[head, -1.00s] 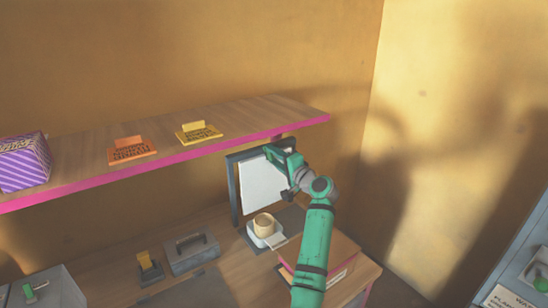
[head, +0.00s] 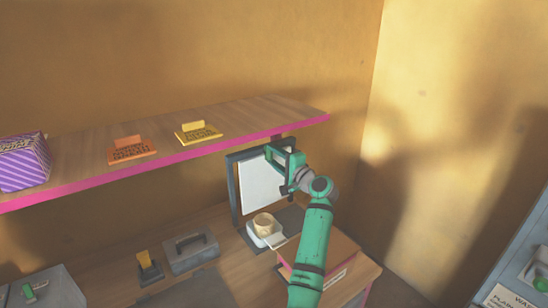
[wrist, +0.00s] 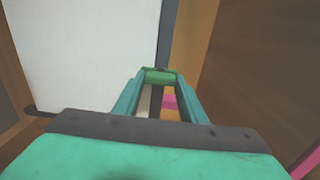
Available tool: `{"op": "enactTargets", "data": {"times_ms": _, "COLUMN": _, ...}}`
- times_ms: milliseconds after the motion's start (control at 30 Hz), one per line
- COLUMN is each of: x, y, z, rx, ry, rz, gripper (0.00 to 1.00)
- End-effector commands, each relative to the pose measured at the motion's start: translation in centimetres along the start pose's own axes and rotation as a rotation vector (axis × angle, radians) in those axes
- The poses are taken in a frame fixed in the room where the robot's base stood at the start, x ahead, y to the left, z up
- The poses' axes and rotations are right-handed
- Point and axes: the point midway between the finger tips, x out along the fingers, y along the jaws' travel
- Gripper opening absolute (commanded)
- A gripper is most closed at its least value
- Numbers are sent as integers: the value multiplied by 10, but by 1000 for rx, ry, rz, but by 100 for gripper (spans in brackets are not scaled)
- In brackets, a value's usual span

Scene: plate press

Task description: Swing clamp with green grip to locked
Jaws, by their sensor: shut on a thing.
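My gripper (wrist: 160,80) is shut on a green grip (wrist: 159,75), a short bar lying across between its fingertips in the wrist view. The grip is beside the edge of a white plate (wrist: 85,50). In the head view my gripper (head: 272,150) is at the upper right of the dark frame (head: 234,190) around the white plate (head: 258,185), just under the shelf. The rest of the clamp is hidden behind my gripper, so I cannot tell its angle.
A wooden shelf (head: 240,113) with a pink edge runs just above my gripper. A tan cup (head: 264,224) stands below the plate. The wall is close on the right.

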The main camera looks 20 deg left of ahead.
Motion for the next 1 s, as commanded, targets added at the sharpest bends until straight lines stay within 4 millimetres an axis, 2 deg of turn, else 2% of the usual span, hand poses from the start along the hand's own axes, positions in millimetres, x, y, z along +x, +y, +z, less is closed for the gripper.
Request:
{"op": "enactTargets", "data": {"times_ms": 33, "x": -2, "y": 1, "z": -2, "rx": 3, "ry": 3, "rz": 0, "gripper": 45}}
{"op": "enactTargets", "data": {"times_ms": 100, "x": -1, "y": 1, "z": -2, "rx": 2, "ry": 3, "rz": 0, "gripper": 56}}
{"op": "enactTargets", "data": {"times_ms": 467, "x": -5, "y": 0, "z": -1, "rx": 1, "ry": 2, "rz": 0, "gripper": 56}}
{"op": "enactTargets", "data": {"times_ms": 567, "x": -15, "y": 2, "z": -1, "rx": 1, "ry": 2, "rz": 0, "gripper": 56}}
{"op": "enactTargets", "data": {"times_ms": 1000, "x": -91, "y": 1, "z": -2, "rx": 0, "ry": 4, "rz": 0, "gripper": 56}}
